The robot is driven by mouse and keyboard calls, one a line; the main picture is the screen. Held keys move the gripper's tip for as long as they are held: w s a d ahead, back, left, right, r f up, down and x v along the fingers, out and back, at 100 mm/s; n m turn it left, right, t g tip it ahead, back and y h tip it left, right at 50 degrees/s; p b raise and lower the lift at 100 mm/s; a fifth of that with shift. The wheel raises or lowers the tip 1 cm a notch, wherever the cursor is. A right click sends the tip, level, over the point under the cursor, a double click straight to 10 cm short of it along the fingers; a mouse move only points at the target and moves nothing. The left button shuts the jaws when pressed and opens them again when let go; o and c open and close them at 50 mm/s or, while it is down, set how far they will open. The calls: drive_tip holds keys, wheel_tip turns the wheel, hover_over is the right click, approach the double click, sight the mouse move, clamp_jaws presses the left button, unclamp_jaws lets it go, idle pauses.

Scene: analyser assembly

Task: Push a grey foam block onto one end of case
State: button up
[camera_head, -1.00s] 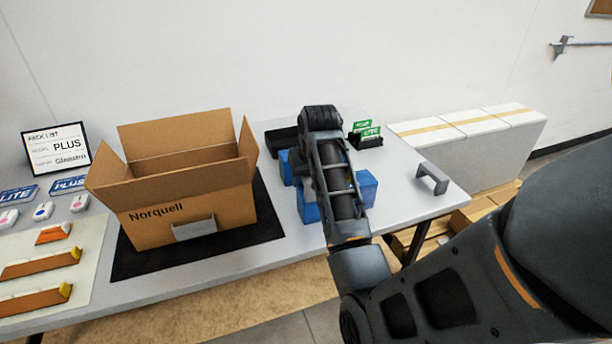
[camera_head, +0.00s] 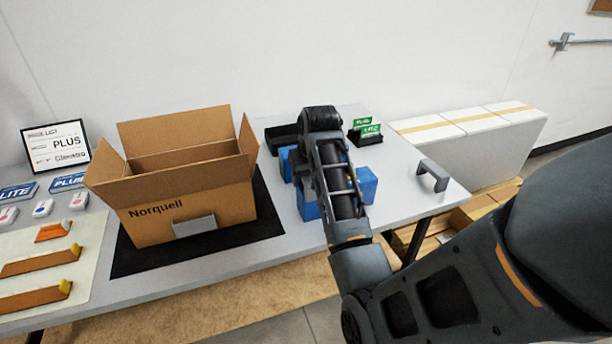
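A grey foam block (camera_head: 432,175), shaped like a small bridge with two legs, stands near the right end of the table. Blue blocks or a blue holder (camera_head: 367,184) show on both sides of my arm. What lies between them is mostly hidden behind my arm, and I cannot make out the case. My gripper is hidden behind my own arm links, which hang over the blue parts, so I cannot see its fingers or anything in it.
An open cardboard box (camera_head: 190,215) marked Norquell stands on a black mat (camera_head: 262,228) to the left, with a grey piece (camera_head: 194,227) at its front. A black card holder (camera_head: 365,135) with green cards stands behind.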

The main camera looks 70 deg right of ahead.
drive_tip(key=shift+f, duration=0.1)
drive_tip(key=o, duration=1.1)
drive_tip(key=shift+s, duration=0.1)
drive_tip(key=shift+f, duration=0.1)
drive_tip(key=shift+r+p, duration=0.3)
drive_tip(key=shift+r, duration=3.35)
